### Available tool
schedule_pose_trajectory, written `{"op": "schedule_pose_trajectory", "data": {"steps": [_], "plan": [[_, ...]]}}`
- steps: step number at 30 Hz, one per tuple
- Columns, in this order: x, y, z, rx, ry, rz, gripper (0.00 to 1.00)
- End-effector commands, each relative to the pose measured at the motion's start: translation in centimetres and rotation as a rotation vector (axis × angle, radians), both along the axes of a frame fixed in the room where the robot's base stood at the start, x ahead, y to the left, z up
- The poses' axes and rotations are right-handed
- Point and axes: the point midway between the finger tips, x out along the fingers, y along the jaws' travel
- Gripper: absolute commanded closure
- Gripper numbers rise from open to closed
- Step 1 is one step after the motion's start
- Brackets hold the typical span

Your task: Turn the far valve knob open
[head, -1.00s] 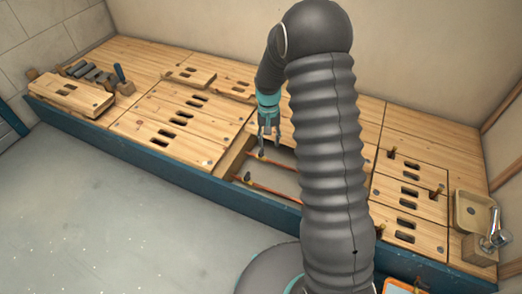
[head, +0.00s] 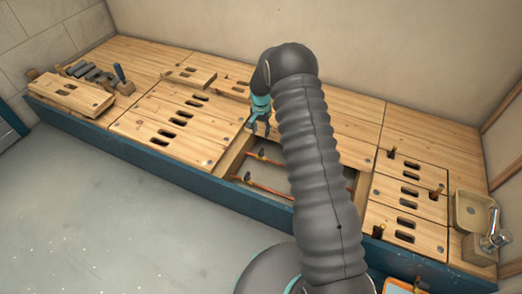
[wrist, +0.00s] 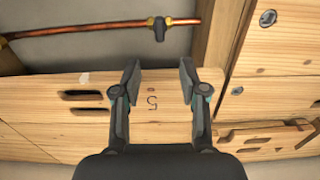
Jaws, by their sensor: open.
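The far valve knob (head: 262,153) is a small dark knob on the far copper pipe, near the left end of the open floor pit. A dark knob on a copper pipe (wrist: 158,28) shows at the top of the wrist view, beyond my fingertips. The near valve knob (head: 248,176) sits on the near pipe, closer to the front edge. My gripper (head: 261,129) is open and empty behind the far knob. In the wrist view my gripper (wrist: 159,80) has its fingers apart over a slotted wooden board marked 5 (wrist: 60,95), touching no knob.
A wooden beam (wrist: 212,40) bounds the pit's end beside the pipe. My arm hides part of the pit. A tray (head: 470,210) and tap (head: 494,240) stand far right.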

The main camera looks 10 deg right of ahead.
Motion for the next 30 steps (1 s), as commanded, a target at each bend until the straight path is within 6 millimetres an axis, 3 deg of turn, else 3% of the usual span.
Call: {"op": "schedule_pose_trajectory", "data": {"steps": [18, 24, 30], "plan": [[-0.1, 0.0, -10.7, 0.000, 0.001, 0.003, 0.57], [-0.1, 0.0, -12.3, 0.001, 0.001, 0.003, 0.57], [0.0, 0.0, -12.6, 0.000, 0.000, 0.003, 0.57]]}}
